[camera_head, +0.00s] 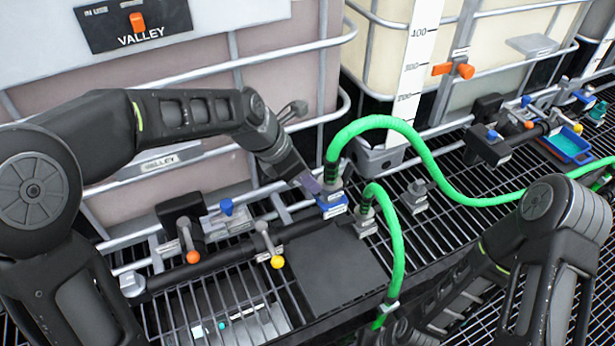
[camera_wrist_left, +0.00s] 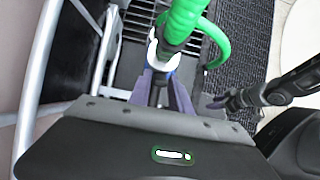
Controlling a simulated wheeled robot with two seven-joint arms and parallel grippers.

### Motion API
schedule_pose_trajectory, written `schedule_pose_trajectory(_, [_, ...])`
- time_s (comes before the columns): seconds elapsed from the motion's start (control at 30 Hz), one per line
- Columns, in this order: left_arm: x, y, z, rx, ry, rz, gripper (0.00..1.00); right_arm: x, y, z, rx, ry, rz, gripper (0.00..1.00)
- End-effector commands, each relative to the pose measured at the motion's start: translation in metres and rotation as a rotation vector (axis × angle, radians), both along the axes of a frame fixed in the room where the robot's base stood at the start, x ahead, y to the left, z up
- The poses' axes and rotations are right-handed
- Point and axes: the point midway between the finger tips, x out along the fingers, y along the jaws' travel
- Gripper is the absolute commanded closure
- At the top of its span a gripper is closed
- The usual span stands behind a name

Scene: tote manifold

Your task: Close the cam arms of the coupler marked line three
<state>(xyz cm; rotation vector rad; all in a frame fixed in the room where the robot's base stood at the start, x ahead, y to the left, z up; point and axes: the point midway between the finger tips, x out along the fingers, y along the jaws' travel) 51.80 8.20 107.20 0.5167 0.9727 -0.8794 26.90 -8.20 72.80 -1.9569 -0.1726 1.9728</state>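A coupler (camera_head: 333,187) with a blue base stands on the dark manifold pipe, with a thick green hose (camera_head: 346,136) rising from it. My left gripper (camera_head: 308,186) is at its left side. In the left wrist view, the purple fingers of my left gripper (camera_wrist_left: 162,92) are spread on either side of the coupler's lower part; contact is unclear. A second coupler (camera_head: 365,221) with a green hose stands just right of it. No line number is readable, and the cam arms are too small to judge. My right gripper (camera_wrist_left: 225,101) shows at the right in the left wrist view, its fingers unclear.
A grey coupler (camera_head: 416,195) without a hose stands further right. Valve handles with orange (camera_head: 193,256) and yellow (camera_head: 277,262) knobs are at the left. Tote cages (camera_head: 250,62) bound the back. A dark plate (camera_head: 325,275) lies on the grating. A blue tray (camera_head: 568,145) is far right.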

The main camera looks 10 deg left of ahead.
Motion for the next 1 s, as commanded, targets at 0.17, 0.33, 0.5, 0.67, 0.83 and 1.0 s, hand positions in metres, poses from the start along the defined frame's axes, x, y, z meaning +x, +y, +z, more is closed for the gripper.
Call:
schedule_pose_trajectory(0.17, [0.0,0.0,0.0,0.0,0.0,0.0,0.6,0.0,0.0,0.0,0.0,0.0,0.0,0.6])
schedule_pose_trajectory(0.33, [0.0,0.0,0.0,0.0,0.0,0.0,0.6,0.0,0.0,0.0,0.0,0.0,0.0,0.6])
schedule_pose_trajectory(0.5, [-0.001,0.001,0.003,-0.002,-0.001,0.0,0.6,0.0,0.0,-0.001,0.0,0.0,0.0,0.6])
schedule_pose_trajectory(0.67, [-0.005,0.008,0.018,-0.003,-0.005,-0.001,0.6,0.0,0.0,-0.003,0.001,-0.001,0.0,0.6])
schedule_pose_trajectory(0.83, [-0.013,0.019,0.043,-0.003,-0.005,0.0,0.6,0.0,0.001,-0.006,0.002,-0.003,0.0,0.6])
schedule_pose_trajectory(1.0, [-0.019,0.029,0.063,-0.002,-0.002,0.0,0.6,0.0,0.001,-0.008,0.002,-0.004,0.0,0.6])
